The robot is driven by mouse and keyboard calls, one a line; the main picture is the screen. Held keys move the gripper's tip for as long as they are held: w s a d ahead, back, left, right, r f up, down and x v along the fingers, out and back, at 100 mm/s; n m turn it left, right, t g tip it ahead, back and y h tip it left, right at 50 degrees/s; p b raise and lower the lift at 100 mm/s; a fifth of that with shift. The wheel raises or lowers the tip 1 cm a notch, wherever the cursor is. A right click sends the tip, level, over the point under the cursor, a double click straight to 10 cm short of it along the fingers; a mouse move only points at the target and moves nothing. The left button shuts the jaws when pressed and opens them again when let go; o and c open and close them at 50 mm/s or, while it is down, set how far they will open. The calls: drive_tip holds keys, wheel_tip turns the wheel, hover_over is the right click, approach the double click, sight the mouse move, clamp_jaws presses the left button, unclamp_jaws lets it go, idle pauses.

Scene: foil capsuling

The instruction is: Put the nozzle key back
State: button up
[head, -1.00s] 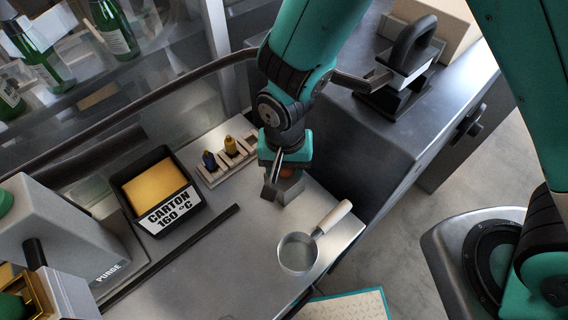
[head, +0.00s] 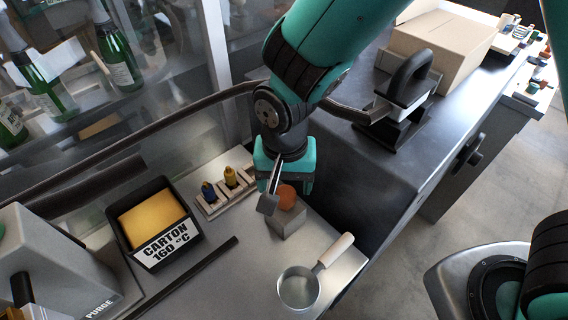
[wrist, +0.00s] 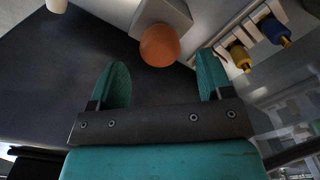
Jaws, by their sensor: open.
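An orange rounded knob (head: 287,196) sits on a small grey block (head: 288,222) on the steel bench. I take it for the nozzle key's handle; any shank below it is hidden. The knob shows in the wrist view (wrist: 160,45), with the block (wrist: 172,14) behind it. My gripper (head: 284,182) is just above and behind the knob in the head view. In the wrist view my gripper (wrist: 160,80) has its teal fingers wide apart, nothing between them, and the knob lies beyond the fingertips, apart from them.
A pale rack (head: 212,207) with blue and yellow nozzles stands left of the block. A small pan (head: 299,289) with a pale handle is in front. A black carton bin (head: 166,250) stands further left. A dark cabinet (head: 400,140) rises on the right.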

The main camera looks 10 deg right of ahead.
wheel_tip(320, 180, up, 6)
drive_tip(key=shift+r+b, duration=0.1)
drive_tip(key=shift+b, duration=0.2)
drive_tip(key=s+d+r+n+y, duration=0.4)
drive_tip(key=s+d+r+n, duration=0.5)
drive_tip(key=s+r, duration=0.1)
drive_tip(key=shift+s+d+r, duration=0.2)
drive_tip(key=shift+d+r, duration=0.2)
drive_tip(key=shift+r, duration=0.1)
idle(0.4)
